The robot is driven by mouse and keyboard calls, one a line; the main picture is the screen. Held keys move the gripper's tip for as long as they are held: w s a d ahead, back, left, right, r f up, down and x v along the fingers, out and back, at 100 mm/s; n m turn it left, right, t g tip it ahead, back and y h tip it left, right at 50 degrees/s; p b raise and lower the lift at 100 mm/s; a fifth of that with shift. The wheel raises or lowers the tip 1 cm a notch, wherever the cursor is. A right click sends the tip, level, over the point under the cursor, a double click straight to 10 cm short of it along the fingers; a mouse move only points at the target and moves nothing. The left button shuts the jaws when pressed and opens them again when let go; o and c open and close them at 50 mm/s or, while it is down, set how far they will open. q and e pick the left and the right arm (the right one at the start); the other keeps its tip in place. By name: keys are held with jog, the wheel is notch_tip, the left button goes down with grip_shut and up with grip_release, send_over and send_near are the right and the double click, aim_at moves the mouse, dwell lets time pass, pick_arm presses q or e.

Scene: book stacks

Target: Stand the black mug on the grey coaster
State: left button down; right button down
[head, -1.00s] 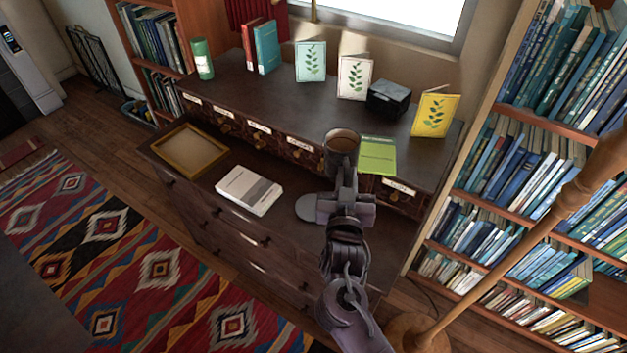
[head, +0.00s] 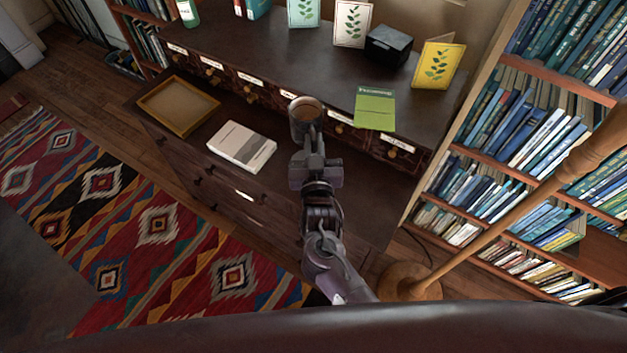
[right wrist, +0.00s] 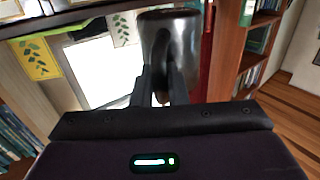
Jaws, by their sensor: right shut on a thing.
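The black mug (head: 303,128) is upright, with a brown inside showing at its open top. My right gripper (head: 312,143) is shut on it from the near side, apparently at its handle. In the right wrist view, the mug (right wrist: 170,45) is dark and shiny, with its handle between the fingers (right wrist: 163,88). The mug appears held above the lower ledge of the dark cabinet; its exact height is unclear. The grey coaster cannot be made out now; my right gripper and wrist cover that part of the ledge. My left gripper is not in view.
On the cabinet ledge (head: 363,190) lie a white book (head: 241,146) and a wooden tray (head: 178,105), left of my arm. A green booklet (head: 375,108), a black box (head: 388,45) and standing cards occupy the upper top. A wooden pole (head: 500,215) stands at right.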

notch_tip(320, 180, down, 12)
jog(key=b, duration=1)
jog(key=shift+f, duration=0.15)
jog(key=c, duration=1.4)
grip_release()
jog(key=shift+f, duration=0.1)
jog(key=shift+c, duration=0.2)
